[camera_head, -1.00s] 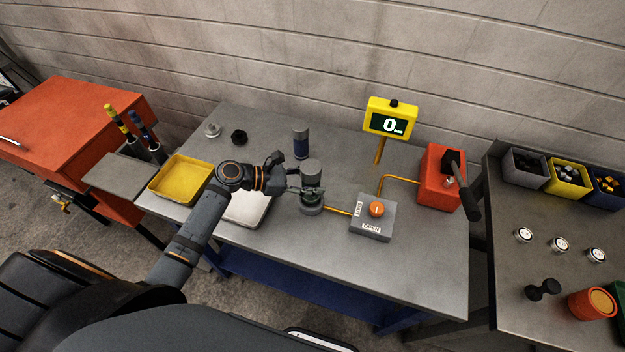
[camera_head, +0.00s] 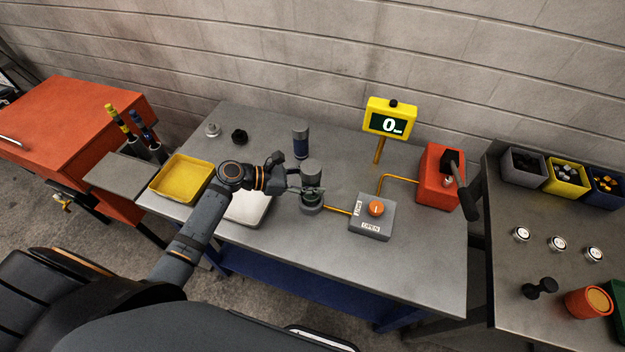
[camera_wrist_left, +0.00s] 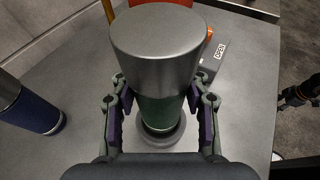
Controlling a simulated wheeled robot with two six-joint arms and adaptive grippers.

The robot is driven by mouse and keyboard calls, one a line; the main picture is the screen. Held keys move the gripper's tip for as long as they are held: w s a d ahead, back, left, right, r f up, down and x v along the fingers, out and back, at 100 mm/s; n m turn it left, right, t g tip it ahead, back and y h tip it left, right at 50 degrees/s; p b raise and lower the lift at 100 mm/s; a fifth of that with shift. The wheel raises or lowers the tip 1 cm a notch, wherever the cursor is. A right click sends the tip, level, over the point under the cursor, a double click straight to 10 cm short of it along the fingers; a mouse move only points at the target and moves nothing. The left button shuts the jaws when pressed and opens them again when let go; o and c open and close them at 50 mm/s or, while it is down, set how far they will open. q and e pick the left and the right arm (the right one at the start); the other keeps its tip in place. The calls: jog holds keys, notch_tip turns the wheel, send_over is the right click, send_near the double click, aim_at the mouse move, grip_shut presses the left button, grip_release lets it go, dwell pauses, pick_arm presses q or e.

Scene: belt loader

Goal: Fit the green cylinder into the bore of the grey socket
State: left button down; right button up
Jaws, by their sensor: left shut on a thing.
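The green cylinder (camera_wrist_left: 160,108) has a wide grey metal upper part and a green lower part. It stands upright in my left gripper (camera_head: 308,188), which is shut on it; the fingers flank the green part in the left wrist view. The grey socket (camera_head: 311,208) is directly below on the bench, and its rim shows around the cylinder's lower end in the wrist view (camera_wrist_left: 172,138). The bore is hidden, so I cannot tell whether the lower end is inside it. A dark gripper-like part, probably my right gripper (camera_wrist_left: 300,93), shows at the wrist view's right edge.
A grey valve box (camera_head: 368,228) with an orange knob stands right of the socket, joined by an orange pipe. A blue-and-grey cylinder (camera_head: 301,146) stands behind. A yellow tray (camera_head: 160,191) and a pale plate (camera_head: 246,210) are left. The bench front is clear.

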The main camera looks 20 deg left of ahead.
pick_arm(q)
jog(key=shift+r, duration=0.15)
jog(key=shift+p, duration=0.4)
jog(key=shift+f+b, duration=0.95)
jog(key=shift+f, duration=0.9)
jog(key=c, duration=0.6)
grip_release()
jog(key=shift+s+f, duration=0.1)
jog(key=shift+f, duration=0.05)
jog(key=shift+a, duration=0.1)
jog(key=v, duration=1.1)
jog(key=shift+s+a+r, duration=0.2)
jog(key=shift+a+r, duration=0.05)
jog(key=shift+r, duration=0.05)
